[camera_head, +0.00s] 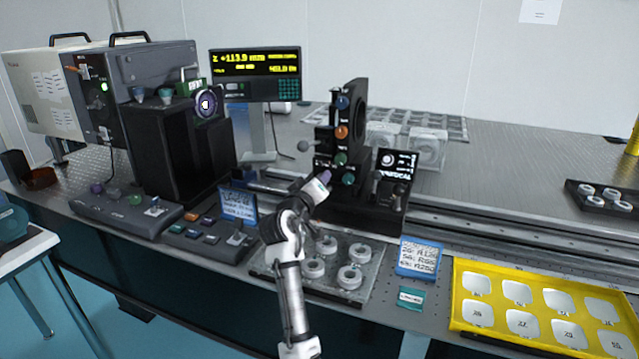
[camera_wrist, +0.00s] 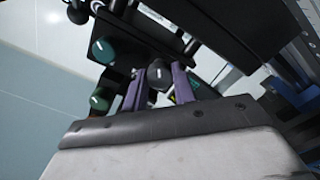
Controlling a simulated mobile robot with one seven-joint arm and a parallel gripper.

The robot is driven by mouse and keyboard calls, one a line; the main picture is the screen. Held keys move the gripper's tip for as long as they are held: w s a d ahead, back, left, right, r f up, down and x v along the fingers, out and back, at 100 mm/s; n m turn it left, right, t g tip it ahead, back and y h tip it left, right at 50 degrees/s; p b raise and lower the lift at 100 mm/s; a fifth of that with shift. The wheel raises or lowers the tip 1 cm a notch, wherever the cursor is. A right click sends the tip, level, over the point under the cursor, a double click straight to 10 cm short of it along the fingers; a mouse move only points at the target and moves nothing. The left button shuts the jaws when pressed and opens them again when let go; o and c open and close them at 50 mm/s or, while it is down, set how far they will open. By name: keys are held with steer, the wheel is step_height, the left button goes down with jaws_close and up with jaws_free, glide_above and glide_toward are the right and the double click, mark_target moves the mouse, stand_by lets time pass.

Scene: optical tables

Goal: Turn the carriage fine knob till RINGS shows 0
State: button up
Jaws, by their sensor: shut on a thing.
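My gripper (camera_wrist: 158,88) has its two purple fingers on either side of a black knob (camera_wrist: 158,74) with a pale mark, and is shut on it. No label on this knob can be read. In the head view my gripper (camera_head: 324,177) is at the left foot of the black upright instrument (camera_head: 352,110), and the black knob is hidden there. Green knobs (camera_head: 348,179) are close by; in the wrist view two green knobs (camera_wrist: 101,99) are left of the fingers. The readout (camera_head: 256,63) shows yellow text starting "Z +113.9"; I cannot make out a RINGS value.
A small dark screen (camera_head: 394,163) with a bright ring spot stands right of the instrument. A metal plate with several white rings (camera_head: 349,277) lies in front, beneath my arm. A yellow tray (camera_head: 461,300) is at the front right. Control boxes (camera_head: 128,205) stand left.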

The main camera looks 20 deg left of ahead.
steer(key=o, duration=1)
steer(key=shift+s+a, duration=0.15)
steer(key=shift+a, duration=0.45)
steer(key=shift+d, duration=0.2)
steer(key=s+b, duration=0.1)
steer(key=s, duration=1.2)
steer(key=shift+s+a+b, duration=0.2)
steer(key=shift+s+b, duration=0.1)
steer(key=shift+s, duration=0.05)
